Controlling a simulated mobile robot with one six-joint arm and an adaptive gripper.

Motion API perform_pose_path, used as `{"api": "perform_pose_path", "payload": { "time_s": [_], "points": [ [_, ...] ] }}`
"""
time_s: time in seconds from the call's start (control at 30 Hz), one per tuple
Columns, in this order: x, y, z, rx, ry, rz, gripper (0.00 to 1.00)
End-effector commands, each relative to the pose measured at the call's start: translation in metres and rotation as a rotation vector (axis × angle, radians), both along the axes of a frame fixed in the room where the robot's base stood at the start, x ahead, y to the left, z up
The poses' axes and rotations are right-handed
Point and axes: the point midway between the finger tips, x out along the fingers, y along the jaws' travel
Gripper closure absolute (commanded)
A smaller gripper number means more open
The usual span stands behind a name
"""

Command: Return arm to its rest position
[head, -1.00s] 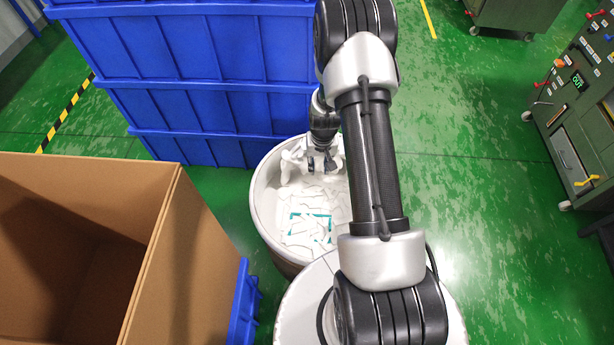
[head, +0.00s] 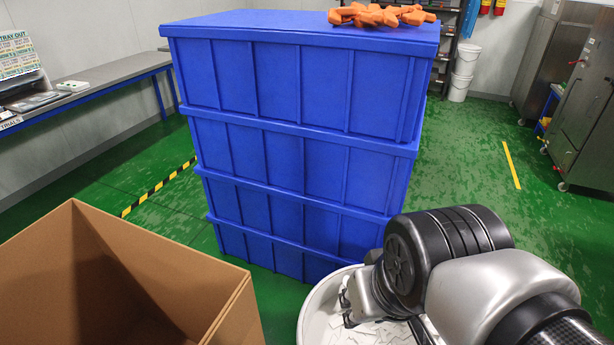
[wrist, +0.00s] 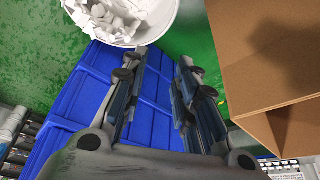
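My arm (head: 500,285) is folded at the lower right of the head view, in front of the drum. The round white drum (head: 312,318) is partly hidden by my arm in the head view and holds white pieces. In the wrist view the drum (wrist: 172,12) is at the top, beyond the fingertips and apart from them.
A tall stack of blue crates (head: 290,90) stands behind the drum, with orange parts (head: 380,15) on top. An open cardboard box (head: 90,270) is at lower left. A bench (head: 110,80) is at the left, metal cabinets (head: 580,100) at the right.

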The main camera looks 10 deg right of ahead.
Motion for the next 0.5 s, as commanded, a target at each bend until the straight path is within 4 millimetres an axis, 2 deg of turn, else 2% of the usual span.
{"api": "perform_pose_path", "payload": {
  "time_s": [0.1, 0.2, 0.5],
  "points": [
    [-0.021, 0.005, 0.002, -0.003, -0.022, 0.025, 0.72],
    [-0.029, 0.007, 0.002, -0.005, -0.028, 0.033, 0.72],
    [-0.030, 0.007, 0.002, -0.004, -0.027, 0.034, 0.72]
  ]
}}
